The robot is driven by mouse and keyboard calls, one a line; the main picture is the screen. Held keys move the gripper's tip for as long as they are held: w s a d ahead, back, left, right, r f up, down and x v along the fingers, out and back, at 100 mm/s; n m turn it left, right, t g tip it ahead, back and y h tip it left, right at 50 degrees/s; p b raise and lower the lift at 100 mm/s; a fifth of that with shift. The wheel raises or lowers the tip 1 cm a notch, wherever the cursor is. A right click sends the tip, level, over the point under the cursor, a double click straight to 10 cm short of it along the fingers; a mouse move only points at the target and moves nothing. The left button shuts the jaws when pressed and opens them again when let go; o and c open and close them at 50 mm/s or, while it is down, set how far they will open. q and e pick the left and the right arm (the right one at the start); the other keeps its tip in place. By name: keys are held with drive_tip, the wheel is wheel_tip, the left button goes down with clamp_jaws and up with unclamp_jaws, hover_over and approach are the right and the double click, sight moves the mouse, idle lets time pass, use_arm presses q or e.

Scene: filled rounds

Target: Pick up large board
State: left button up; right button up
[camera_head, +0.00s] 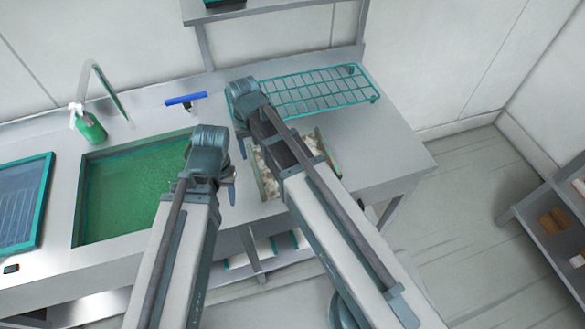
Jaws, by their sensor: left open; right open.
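No thing is clearly a large board in the head view. A flat dark-blue panel with a teal frame (47,198) lies on the counter at the far left, cut off by the picture edge. My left gripper (207,178) is open over the right edge of the sink, apart from that panel. My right gripper (242,118) is open, farther back over the counter, near the left end of the teal wire rack (318,92). Nothing shows in either gripper; their fingertips are partly hidden by my own wrists.
A green-bottomed sink (130,190) lies left of my grippers. A box with pale contents (268,185) sits partly hidden under my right arm. A shelf (548,222) holds brown items at right; floor between is clear.

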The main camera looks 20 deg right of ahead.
sight(255, 168)
use_arm(q)
drive_tip(key=shift+f+b, duration=1.4)
drive_tip(key=shift+f, duration=0.55)
use_arm(e)
drive_tip(key=shift+f, duration=2)
use_arm(q)
wheel_tip(255, 168, down, 5)
drive_tip(key=b, duration=0.5)
drive_tip(key=shift+f, duration=0.15)
use_arm(e)
drive_tip(key=f, duration=0.5)
drive_tip(key=shift+w+a+f, duration=0.1)
drive_tip(key=shift+w+a, duration=0.1)
clamp_jaws()
